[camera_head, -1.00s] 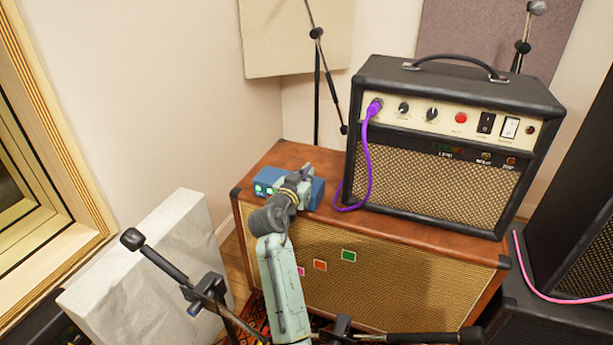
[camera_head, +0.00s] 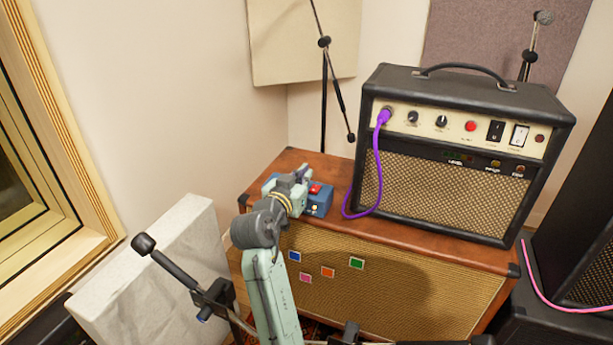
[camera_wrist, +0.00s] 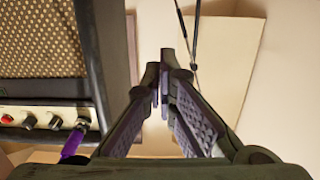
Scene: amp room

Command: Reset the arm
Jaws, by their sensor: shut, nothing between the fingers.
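My gripper (camera_head: 305,171) is over the left part of the brown speaker cabinet (camera_head: 420,252), in front of and partly hiding a small blue box (camera_head: 319,207) with a red top part. In the wrist view my gripper (camera_wrist: 164,88) has its two dark fingers together at the tips with nothing between them. The fingers point toward the wall and a pale panel. My arm reaches up from the bottom of the head view, with its pale green link left of the cabinet front's middle.
A black amplifier (camera_head: 455,160) stands on the cabinet, right of my gripper, with a purple cable (camera_head: 378,165) plugged in; it shows in the wrist view (camera_wrist: 45,60). A microphone stand (camera_head: 210,297) is left of my arm. Dark speakers stand at right.

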